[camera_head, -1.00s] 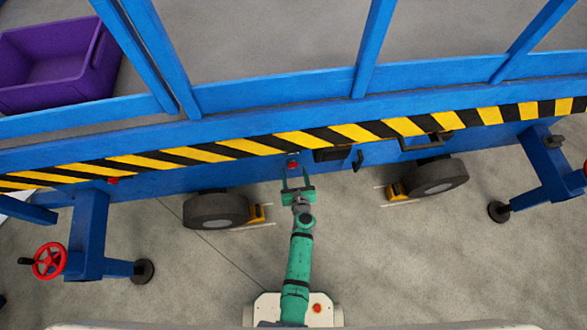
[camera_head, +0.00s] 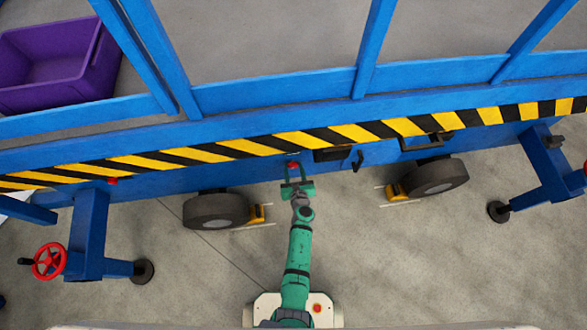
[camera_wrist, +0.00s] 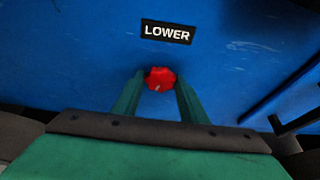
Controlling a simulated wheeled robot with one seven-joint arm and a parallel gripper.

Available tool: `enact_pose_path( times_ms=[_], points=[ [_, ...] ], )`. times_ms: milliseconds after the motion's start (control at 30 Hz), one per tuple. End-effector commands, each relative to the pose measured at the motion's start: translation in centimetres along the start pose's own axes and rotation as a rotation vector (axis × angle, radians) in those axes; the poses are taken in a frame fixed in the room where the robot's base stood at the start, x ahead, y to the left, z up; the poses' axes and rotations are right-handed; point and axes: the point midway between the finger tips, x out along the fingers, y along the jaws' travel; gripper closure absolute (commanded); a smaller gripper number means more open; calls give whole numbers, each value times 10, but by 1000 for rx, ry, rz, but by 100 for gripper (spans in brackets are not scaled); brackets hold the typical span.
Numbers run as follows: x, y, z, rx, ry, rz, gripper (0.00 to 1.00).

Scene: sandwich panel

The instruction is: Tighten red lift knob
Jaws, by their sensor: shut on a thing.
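The red knob (camera_wrist: 159,79) sits on the blue panel (camera_wrist: 90,60), just below a black label reading "LOWER" (camera_wrist: 167,31). In the head view the knob (camera_head: 293,165) shows as a small red spot at the tips of my gripper (camera_head: 294,178). In the wrist view my green gripper (camera_wrist: 158,88) has one finger on each side of the knob and is shut on it. The contact faces of the fingers are too small to make out.
A black handle (camera_head: 358,160) is right of the knob. Wheels with yellow chocks stand left (camera_head: 217,211) and right (camera_head: 437,177). A red handwheel (camera_head: 49,261) is at far left, a purple crate (camera_head: 60,66) on the platform. Floor between the wheels is clear.

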Motion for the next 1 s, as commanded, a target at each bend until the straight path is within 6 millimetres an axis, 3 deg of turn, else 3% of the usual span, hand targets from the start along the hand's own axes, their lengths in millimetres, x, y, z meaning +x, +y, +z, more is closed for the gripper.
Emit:
enact_pose_path(
  times_ms=[367, 1000],
  points=[
    [0, 0, 0, 131, 3, 58, 84],
    [1, -3, -1, 679, 12, 283, 84]
  ],
)
